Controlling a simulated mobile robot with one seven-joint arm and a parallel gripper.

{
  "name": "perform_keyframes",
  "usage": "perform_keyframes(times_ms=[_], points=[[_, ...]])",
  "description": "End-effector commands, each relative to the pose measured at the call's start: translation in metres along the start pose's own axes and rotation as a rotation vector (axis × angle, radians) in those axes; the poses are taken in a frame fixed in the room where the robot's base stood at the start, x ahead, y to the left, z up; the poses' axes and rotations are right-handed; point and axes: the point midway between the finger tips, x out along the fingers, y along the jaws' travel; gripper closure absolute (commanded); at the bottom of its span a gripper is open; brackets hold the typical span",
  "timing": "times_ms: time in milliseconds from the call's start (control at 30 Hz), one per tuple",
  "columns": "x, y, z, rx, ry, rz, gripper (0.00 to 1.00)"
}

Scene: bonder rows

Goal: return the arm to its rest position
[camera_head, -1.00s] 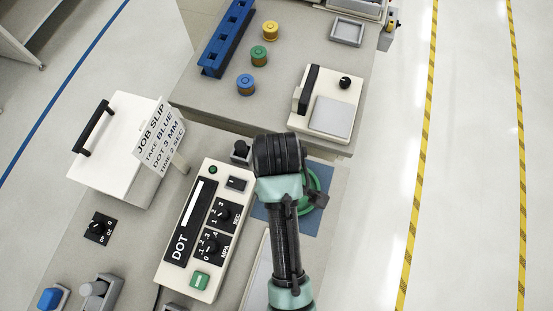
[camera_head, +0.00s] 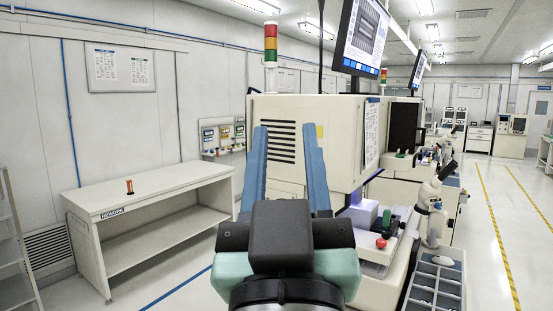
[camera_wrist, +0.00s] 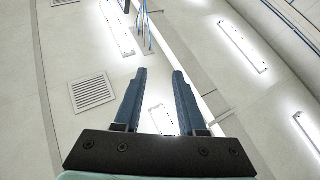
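My gripper (camera_head: 288,165) is raised in front of the head camera, with its two blue fingers pointing up and standing apart. Nothing is between the fingers. In the wrist view the gripper (camera_wrist: 158,85) also shows open and empty, pointing at the ceiling (camera_wrist: 215,100) with its light strips and a vent. My dark wrist and teal arm parts fill the bottom middle of the head view and hide what lies behind them.
A white bench labelled REWORK (camera_head: 150,195) stands at the left. A large cream machine (camera_head: 285,115) with a signal tower (camera_head: 270,45) and a monitor (camera_head: 361,38) stands behind my gripper. A compartment tray (camera_head: 435,287) is at lower right. The aisle at right is clear.

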Motion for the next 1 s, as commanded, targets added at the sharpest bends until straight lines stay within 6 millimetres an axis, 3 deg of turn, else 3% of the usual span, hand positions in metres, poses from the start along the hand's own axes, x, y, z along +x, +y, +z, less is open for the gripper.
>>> perform_keyframes(times_ms=[33,100,233,533,700,1000], points=[[-0.003,0.000,-0.029,0.031,0.086,0.001,0.60],[-0.008,0.000,-0.057,0.065,0.174,0.000,0.60],[-0.013,0.000,-0.081,0.096,0.249,-0.002,0.60],[-0.014,0.000,-0.080,0.098,0.252,-0.003,0.60],[-0.024,-0.001,-0.064,0.098,0.250,-0.003,0.60],[-0.024,-0.001,-0.064,0.098,0.250,-0.004,0.60]])
